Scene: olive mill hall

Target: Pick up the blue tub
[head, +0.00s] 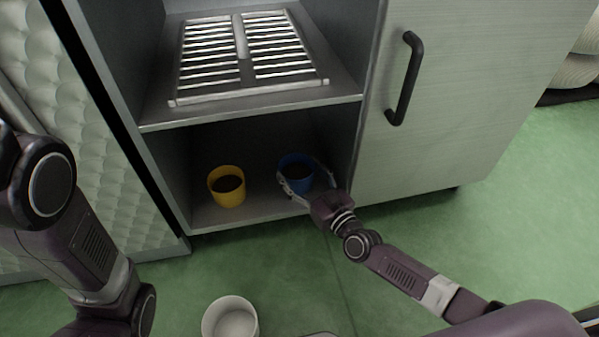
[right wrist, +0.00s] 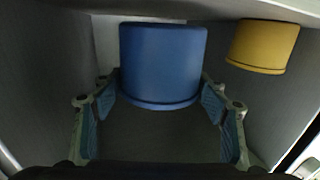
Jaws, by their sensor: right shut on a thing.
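The blue tub (head: 297,161) stands upright on the lower shelf of the open cabinet, at the right side of the compartment. My right gripper (head: 304,180) reaches in from the front and is shut on the tub, with one finger on each side of it. In the right wrist view the blue tub (right wrist: 163,62) sits between the two fingers (right wrist: 160,92). Whether the tub has left the shelf, I cannot tell. Part of my left arm shows at the left of the head view, but its gripper is out of sight.
A yellow tub (head: 227,191) stands on the same shelf, left of the blue one. A metal rack (head: 243,55) lies on the shelf above. A white tub (head: 230,318) is on the green floor in front.

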